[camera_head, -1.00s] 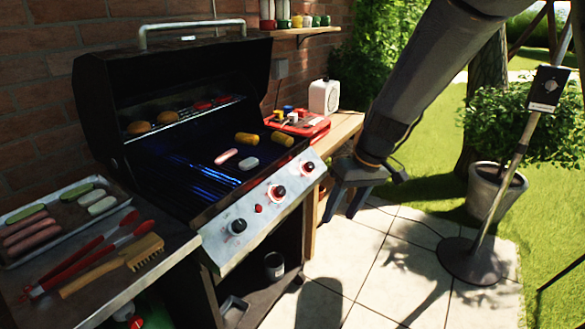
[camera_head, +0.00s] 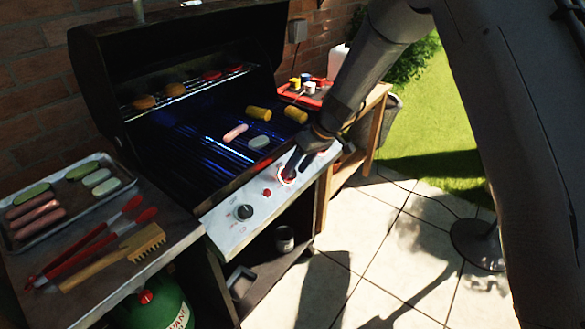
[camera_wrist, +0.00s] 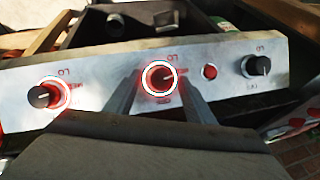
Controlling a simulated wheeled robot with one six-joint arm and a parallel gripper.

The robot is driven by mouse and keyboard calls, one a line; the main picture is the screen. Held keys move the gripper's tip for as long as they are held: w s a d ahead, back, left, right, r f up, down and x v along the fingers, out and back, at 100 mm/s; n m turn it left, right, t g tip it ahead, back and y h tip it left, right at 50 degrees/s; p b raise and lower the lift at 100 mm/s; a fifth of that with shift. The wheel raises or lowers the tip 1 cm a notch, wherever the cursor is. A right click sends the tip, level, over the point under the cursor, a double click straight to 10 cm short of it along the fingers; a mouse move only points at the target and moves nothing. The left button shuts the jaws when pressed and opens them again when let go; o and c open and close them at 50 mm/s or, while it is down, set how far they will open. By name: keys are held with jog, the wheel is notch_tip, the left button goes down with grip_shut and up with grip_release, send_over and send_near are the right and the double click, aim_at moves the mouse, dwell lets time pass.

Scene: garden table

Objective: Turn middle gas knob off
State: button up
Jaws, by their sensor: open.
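The grill's silver control panel (camera_head: 232,232) carries three black knobs. The middle knob (camera_wrist: 160,77) has a lit red ring, and it is partly covered by my gripper in the head view (camera_head: 287,174). In the wrist view, my gripper (camera_wrist: 160,92) is open, with one finger on each side of the middle knob; contact cannot be told. My gripper also shows at the panel in the head view (camera_head: 293,166). Another knob (camera_wrist: 40,97) has a lit red ring. The third knob (camera_wrist: 257,66), also seen in the head view (camera_head: 243,212), has no lit ring.
A red button (camera_wrist: 209,71) sits between two knobs. The grill grate (camera_head: 200,150) glows blue and holds corn and sausage. A food tray (camera_head: 128,182), tongs (camera_head: 95,245) and a brush (camera_head: 145,241) lie on the left shelf. Open patio (camera_head: 375,255) lies in front.

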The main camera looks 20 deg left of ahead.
jog(key=shift+a+f, duration=0.3)
jog(key=shift+f, duration=0.3)
jog(key=c, duration=1)
jog(key=shift+a, duration=0.1)
jog(key=shift+c, duration=0.3)
